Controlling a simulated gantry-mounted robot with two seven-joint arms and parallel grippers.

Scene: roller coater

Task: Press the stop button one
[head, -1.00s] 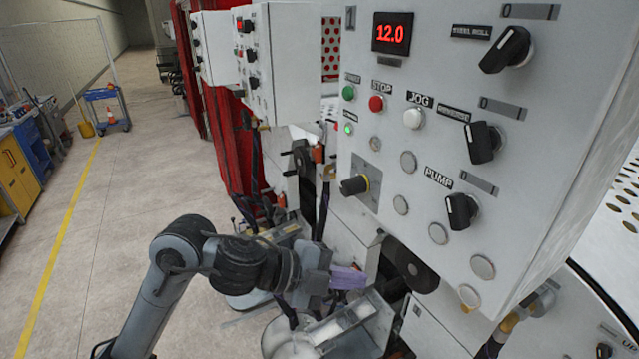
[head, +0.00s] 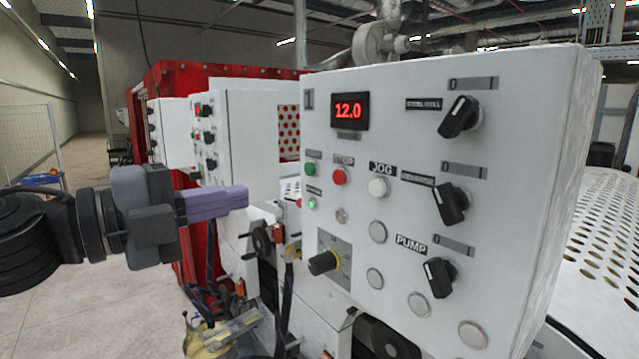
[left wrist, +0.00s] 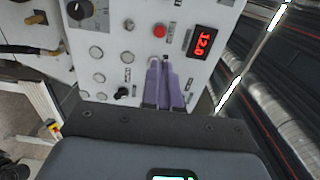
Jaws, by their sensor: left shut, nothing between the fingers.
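The red stop button (head: 340,176) is on the white control panel marked 1 (head: 400,130), under the STOP label and below the red 12.0 display (head: 349,111). It also shows in the left wrist view (left wrist: 160,31). My left gripper (head: 246,197) is shut and empty, with purple fingers pointing right toward the panel's left side. In the head view the fingertips are left of the stop button and apart from it. In the left wrist view the fingertips (left wrist: 164,62) appear just below the red button. My right gripper is not in view.
A green button (head: 310,169) and a white JOG button (head: 378,187) flank the stop button. Another white control box (head: 235,135) stands behind. Open floor lies at the left.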

